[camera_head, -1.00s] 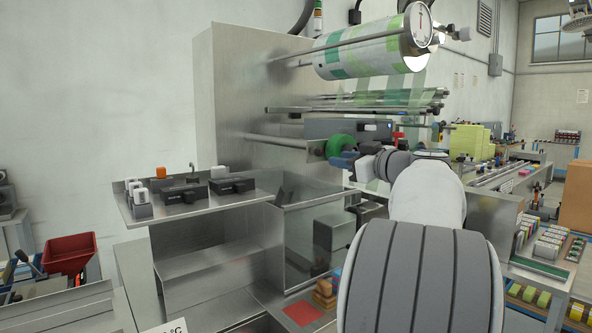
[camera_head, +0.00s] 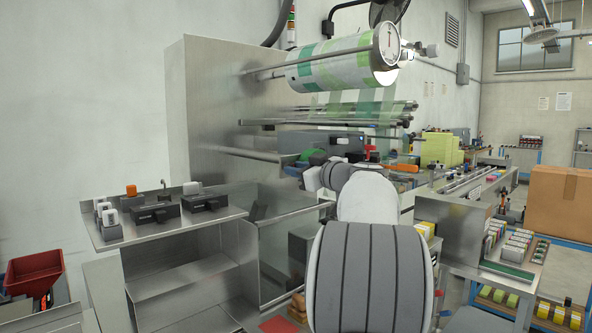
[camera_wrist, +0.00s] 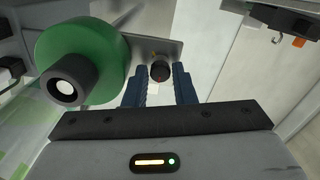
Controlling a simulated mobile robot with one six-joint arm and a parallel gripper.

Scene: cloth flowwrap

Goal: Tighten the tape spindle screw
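The green tape roll (camera_wrist: 85,55) with its dark hub and pale centre (camera_wrist: 66,86) fills the upper left of the wrist view. In the head view the roll (camera_head: 314,156) is partly hidden by my wrist. A small dark knob-like screw (camera_wrist: 160,71) with a brass-coloured collar stands out from a metal plate (camera_wrist: 143,47) right of the roll. My gripper (camera_wrist: 162,72) has its blue fingers apart, one on each side of the screw, with a visible gap to each. Its fingers also show beside the roll in the head view (camera_head: 293,171).
The roll's rim is close to my left finger in the wrist view. A metal shelf (camera_head: 95,228) with dark boxes and small knobs stands left in the head view. The printed film roll (camera_head: 335,72) and rods are above my arm. A cardboard box (camera_head: 560,198) is far right.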

